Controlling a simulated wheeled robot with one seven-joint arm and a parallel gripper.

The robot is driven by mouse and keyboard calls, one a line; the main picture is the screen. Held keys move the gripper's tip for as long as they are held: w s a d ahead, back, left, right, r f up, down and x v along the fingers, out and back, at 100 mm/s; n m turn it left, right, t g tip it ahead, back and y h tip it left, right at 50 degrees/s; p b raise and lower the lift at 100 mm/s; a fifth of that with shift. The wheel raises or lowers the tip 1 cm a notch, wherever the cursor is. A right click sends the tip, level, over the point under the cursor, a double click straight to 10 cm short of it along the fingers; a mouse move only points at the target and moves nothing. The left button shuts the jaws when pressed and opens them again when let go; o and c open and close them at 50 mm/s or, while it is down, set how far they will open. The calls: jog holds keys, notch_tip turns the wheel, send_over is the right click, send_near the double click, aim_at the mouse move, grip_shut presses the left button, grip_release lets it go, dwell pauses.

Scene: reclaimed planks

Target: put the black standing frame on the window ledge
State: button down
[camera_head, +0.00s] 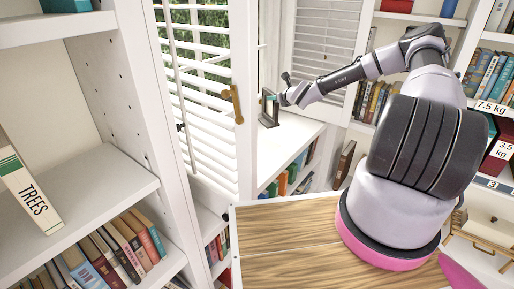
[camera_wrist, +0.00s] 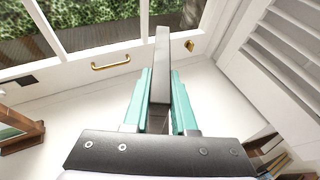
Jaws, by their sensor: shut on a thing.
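The black standing frame (camera_head: 264,108) is upright at the window end of the white window ledge (camera_head: 286,143). Its foot looks to be at or just above the ledge surface; I cannot tell whether it touches. My gripper (camera_head: 274,98) reaches in from the right and is shut on the frame. In the wrist view the frame (camera_wrist: 162,62) shows edge-on as a dark upright bar between the teal fingers of my gripper (camera_wrist: 160,92). The pale ledge (camera_wrist: 75,112) spreads around and below it.
White louvred shutters (camera_head: 205,110) stand open left of the ledge. The window has a brass handle (camera_wrist: 110,62). A brown wooden-framed object (camera_wrist: 20,130) is at the left of the wrist view. Books (camera_head: 285,180) fill shelves below the ledge. The ledge's front part is clear.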

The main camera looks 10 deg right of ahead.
aim_at(271, 118)
jog(key=shift+n+y, duration=0.4)
jog(key=shift+y, duration=0.2)
jog(key=f, duration=0.2)
jog(key=w+f, duration=0.1)
jog(key=f, duration=0.1)
jog(key=w+f, duration=0.1)
jog(key=f, duration=0.2)
jog(key=shift+w+a+f, duration=0.1)
jog(key=shift+w+a, duration=0.15)
jog(key=shift+a, duration=0.15)
jog(key=shift+d+f, duration=0.1)
jog(key=shift+f, duration=2.2)
jog(key=c, duration=0.7)
grip_release()
